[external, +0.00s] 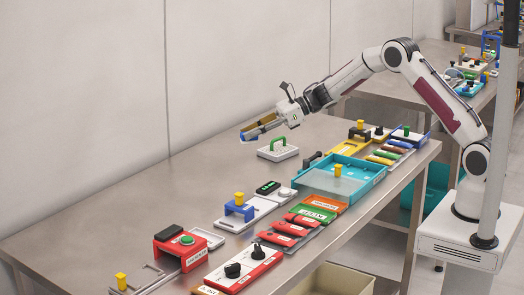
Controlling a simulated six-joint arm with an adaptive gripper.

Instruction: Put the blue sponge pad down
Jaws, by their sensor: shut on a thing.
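My gripper (254,129) reaches out over the far part of the metal table, pointing left and slightly down. It is shut on the blue sponge pad (245,136), a small blue piece at the fingertips. The pad appears to be above the table top. The fingers and the viewing angle hide part of it, and its exact height cannot be told.
A white block with a green handle (278,148) stands just right of and below the gripper. The table (110,215) is bare at left.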

